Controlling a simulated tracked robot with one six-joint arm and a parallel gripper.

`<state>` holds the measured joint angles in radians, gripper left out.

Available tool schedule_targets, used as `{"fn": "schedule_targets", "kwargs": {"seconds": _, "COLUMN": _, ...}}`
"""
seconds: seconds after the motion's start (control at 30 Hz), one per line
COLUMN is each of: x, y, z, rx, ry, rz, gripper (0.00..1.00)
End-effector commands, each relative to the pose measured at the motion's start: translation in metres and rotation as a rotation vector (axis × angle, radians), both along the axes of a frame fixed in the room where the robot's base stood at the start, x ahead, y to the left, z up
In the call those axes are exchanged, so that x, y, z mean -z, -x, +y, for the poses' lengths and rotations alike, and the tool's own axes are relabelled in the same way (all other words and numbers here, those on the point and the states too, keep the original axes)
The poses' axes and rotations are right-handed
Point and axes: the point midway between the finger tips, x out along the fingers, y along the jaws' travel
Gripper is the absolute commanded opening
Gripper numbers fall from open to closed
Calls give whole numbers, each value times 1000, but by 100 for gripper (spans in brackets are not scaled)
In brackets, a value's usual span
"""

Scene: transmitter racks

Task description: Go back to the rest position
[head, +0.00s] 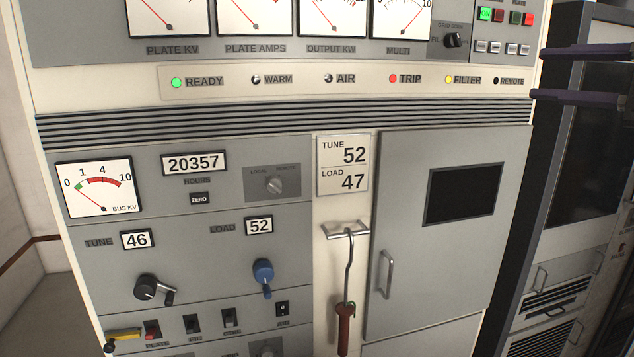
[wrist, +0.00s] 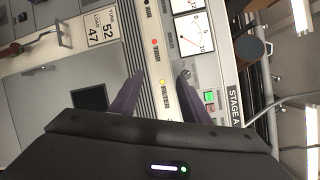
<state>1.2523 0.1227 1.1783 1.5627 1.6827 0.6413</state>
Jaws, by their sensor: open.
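My gripper (head: 590,74) reaches in from the right edge of the head view, its two dark purple fingers apart with nothing between them. In the wrist view, which is turned on its side, the open fingers (wrist: 160,90) point at the transmitter panel near the TRIP and FILTER lamps. The transmitter cabinet (head: 345,115) fills most of the head view. No finger visibly touches it, though the exact gap to the panel cannot be told.
A closed door with a handle (head: 386,275) and a hanging hook rod with a red-brown grip (head: 344,325) are on the cabinet's lower right. A black knob (head: 145,288) and blue knob (head: 263,272) stick out at left. Dark racks (head: 592,150) stand at right.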

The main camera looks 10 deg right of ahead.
Motion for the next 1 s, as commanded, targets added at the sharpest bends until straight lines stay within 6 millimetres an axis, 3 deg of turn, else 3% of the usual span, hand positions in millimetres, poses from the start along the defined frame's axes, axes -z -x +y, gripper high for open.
{"fn": "schedule_targets", "kwargs": {"seconds": 0.17, "x": 31, "y": -30, "z": 41, "rx": -18, "ry": 49, "rz": 82, "gripper": 42}}
{"fn": "schedule_targets", "kwargs": {"seconds": 0.3, "x": 69, "y": -52, "z": 83, "rx": -41, "ry": 124, "rz": 169, "gripper": 42}}
{"fn": "schedule_targets", "kwargs": {"seconds": 0.5, "x": 128, "y": -65, "z": 145, "rx": -91, "ry": 263, "rz": 284, "gripper": 42}}
{"fn": "schedule_targets", "kwargs": {"seconds": 0.73, "x": 197, "y": -58, "z": 210, "rx": -170, "ry": 466, "rz": 393, "gripper": 42}}
{"fn": "schedule_targets", "kwargs": {"seconds": 1.0, "x": 276, "y": -26, "z": 272, "rx": -296, "ry": 754, "rz": 470, "gripper": 42}}
